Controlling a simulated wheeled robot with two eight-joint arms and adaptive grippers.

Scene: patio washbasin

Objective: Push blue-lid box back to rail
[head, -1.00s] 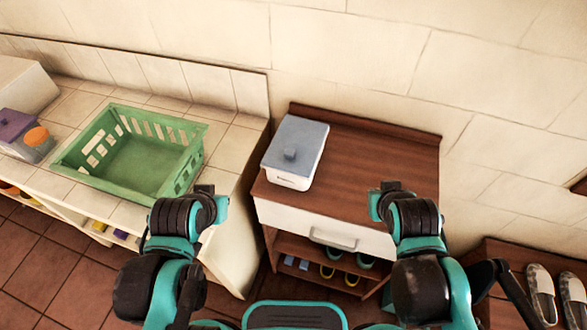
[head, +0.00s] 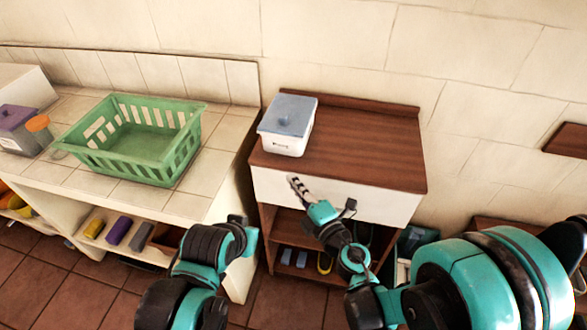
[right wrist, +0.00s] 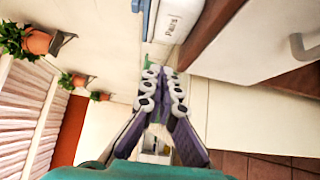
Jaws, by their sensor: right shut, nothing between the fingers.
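The white box with a blue-grey lid (head: 287,122) stands upright at the left end of the brown cabinet top (head: 365,150). Its lid overlaps the left end of the raised back rail (head: 370,107) in the head view, so I cannot tell the gap. My right gripper (head: 294,184) is shut and empty, in front of the drawer front and below the box in the picture. In the right wrist view its fingertips (right wrist: 165,72) point toward the labelled box front (right wrist: 172,20), apart from it. My left arm shows at the lower left; its gripper is not visible.
A green basket (head: 135,145) stands on the tiled counter (head: 185,203) to the left, across a narrow gap. The white drawer front (head: 375,203) has a handle (right wrist: 303,46). The cabinet top right of the box is clear.

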